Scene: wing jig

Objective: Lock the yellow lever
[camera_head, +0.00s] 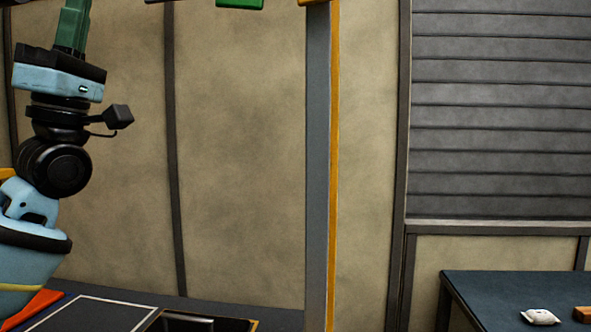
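My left arm comes in from the left, with its gripper (73,28) pointing up near the top left corner. Its green fingers run to the top edge of the picture, and I cannot tell whether they are open or shut. No yellow lever can be made out. A green part (239,3) and a small orange part (312,2) are cut off by the top edge, right of the gripper and apart from it. My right gripper is not in view.
A grey post (317,170) with a yellow-orange edge strip (333,170) stands mid-picture. A dark table (480,285) at lower right bears a small white item (540,317) and a brown block (583,314). A red-orange item (38,305) lies at lower left.

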